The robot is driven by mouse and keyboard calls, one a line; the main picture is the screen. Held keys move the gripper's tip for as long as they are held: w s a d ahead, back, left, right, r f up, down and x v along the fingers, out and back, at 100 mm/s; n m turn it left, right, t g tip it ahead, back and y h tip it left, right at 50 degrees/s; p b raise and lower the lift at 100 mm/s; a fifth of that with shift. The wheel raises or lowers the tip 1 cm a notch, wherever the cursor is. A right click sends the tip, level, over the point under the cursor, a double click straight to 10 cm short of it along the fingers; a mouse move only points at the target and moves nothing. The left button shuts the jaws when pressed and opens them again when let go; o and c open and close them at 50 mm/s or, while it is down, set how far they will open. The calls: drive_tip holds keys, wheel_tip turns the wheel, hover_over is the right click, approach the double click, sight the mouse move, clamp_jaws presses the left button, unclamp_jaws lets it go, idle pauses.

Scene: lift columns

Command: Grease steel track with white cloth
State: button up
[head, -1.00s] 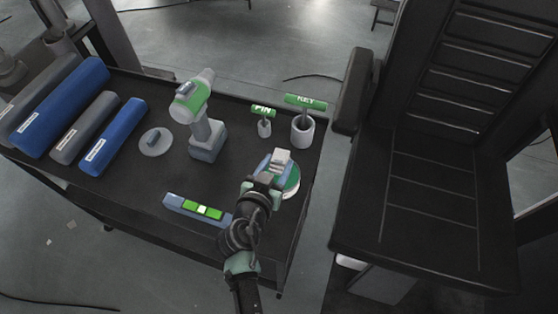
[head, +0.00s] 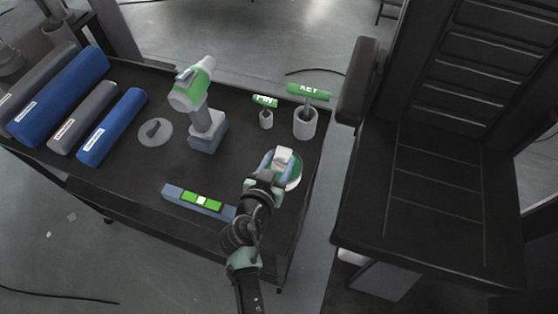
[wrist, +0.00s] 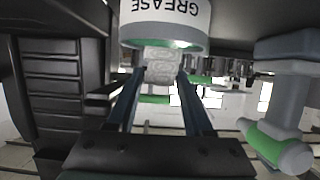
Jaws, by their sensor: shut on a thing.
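My gripper (wrist: 160,78) is shut on a folded white cloth (wrist: 160,64), which shows between the two fingers in the wrist view. In the head view the cloth (head: 283,154) is at the grease tin (head: 296,180), near the right end of the black cart. The tin is white with green inside, and its "GREASE" label (wrist: 178,10) reads upside down in the wrist view. The cloth overlaps the tin's green opening; I cannot tell how deep it sits. My gripper and arm hide part of the tin. I cannot make out a steel track for certain.
On the cart (head: 120,190) stand a green-grey drill (head: 203,115), PIN (head: 265,113) and KEY (head: 306,113) holders, a level (head: 200,200), a grey disc (head: 154,132) and several blue and grey rolls (head: 60,100). A black padded chair-like unit (head: 435,180) stands to the right.

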sight(279, 163)
drive_tip(key=shift+s+f+b, duration=0.15)
drive_tip(key=shift+f+b, duration=0.5)
drive_tip(key=shift+b, duration=0.15)
idle(1.9)
drive_tip(key=shift+r+p, duration=2.5)
drive_tip(key=shift+r, duration=1.2)
